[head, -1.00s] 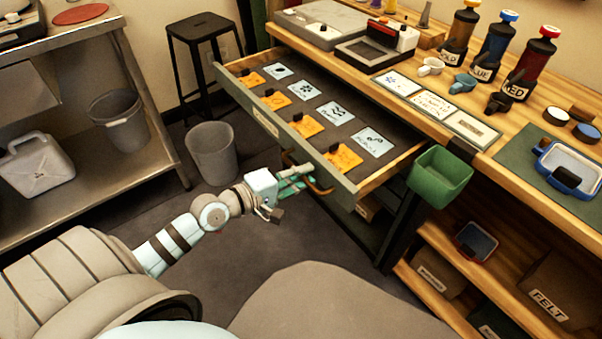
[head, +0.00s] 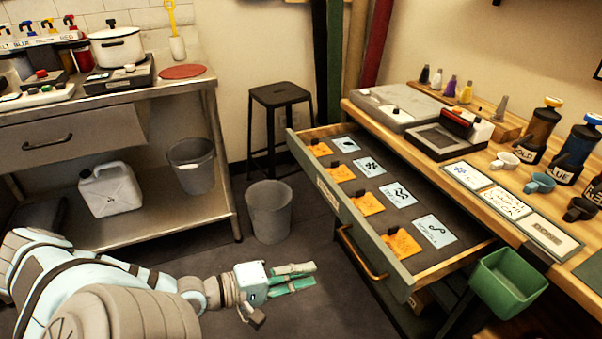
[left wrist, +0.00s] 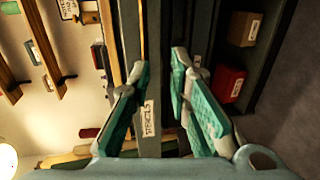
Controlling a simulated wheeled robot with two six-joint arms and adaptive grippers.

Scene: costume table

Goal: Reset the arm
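My left gripper (head: 292,278) is in the lower middle of the head view, in front of the open drawer (head: 345,205) and clear of its brass handle (head: 362,254). Its teal fingers are apart and nothing is between them. The left wrist view shows the same fingers (left wrist: 160,95) spread, with the labelled drawer front (left wrist: 148,118) beyond them. My left arm reaches in from the lower left. My right gripper is in neither view.
The drawer stands pulled out, holding orange and pale blue cards (head: 400,195). A green bin (head: 508,285) hangs at the wooden table's edge. A grey waste bin (head: 269,212) and a black stool (head: 281,97) stand behind. A steel bench (head: 200,225) is at left. Floor around the gripper is clear.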

